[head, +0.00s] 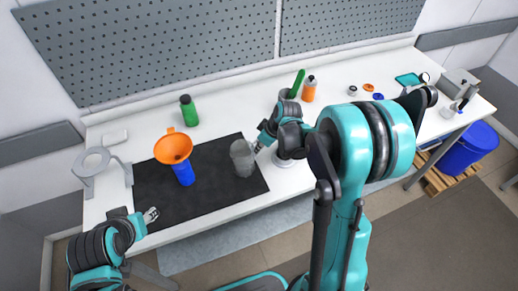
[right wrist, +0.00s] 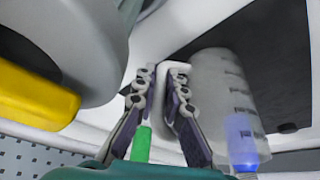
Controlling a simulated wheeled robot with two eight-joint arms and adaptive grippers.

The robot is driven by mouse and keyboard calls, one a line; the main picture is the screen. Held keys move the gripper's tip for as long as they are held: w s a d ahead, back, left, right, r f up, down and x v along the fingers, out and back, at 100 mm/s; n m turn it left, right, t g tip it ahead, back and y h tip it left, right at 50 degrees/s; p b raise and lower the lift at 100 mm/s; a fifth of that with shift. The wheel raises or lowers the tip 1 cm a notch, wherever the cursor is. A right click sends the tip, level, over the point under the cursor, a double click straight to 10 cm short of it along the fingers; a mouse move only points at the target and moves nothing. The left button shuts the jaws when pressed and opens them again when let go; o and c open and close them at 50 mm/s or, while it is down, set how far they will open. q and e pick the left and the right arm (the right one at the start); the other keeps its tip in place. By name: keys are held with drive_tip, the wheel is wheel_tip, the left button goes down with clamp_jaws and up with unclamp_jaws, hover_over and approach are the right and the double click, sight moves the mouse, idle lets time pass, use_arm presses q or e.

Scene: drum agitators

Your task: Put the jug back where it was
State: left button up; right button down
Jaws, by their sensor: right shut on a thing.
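The jug (head: 242,157) is grey, translucent and roughly upright, over the right part of the black mat (head: 155,203). I cannot tell whether its base touches the mat. In the right wrist view the jug (right wrist: 222,85) shows large, with dark marks on its side. My right gripper (head: 259,145) is at the jug's right side. In the wrist view this gripper (right wrist: 166,95) is shut on the jug's handle. My left gripper (head: 151,214) is apart from the jug, by the mat's front left edge; its jaws are too small to read.
An orange funnel (head: 173,147) sits on a blue bottle (head: 184,173) on the mat, left of the jug. A grey ring stand (head: 97,162) is at the left. A green bottle (head: 188,110) and an orange bottle (head: 309,89) stand behind.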

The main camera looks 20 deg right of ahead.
drive_tip(key=shift+s, duration=0.1)
drive_tip(key=shift+f, duration=0.15)
drive_tip(key=c, duration=1.6)
unclamp_jaws()
drive_tip(key=shift+r, duration=0.2)
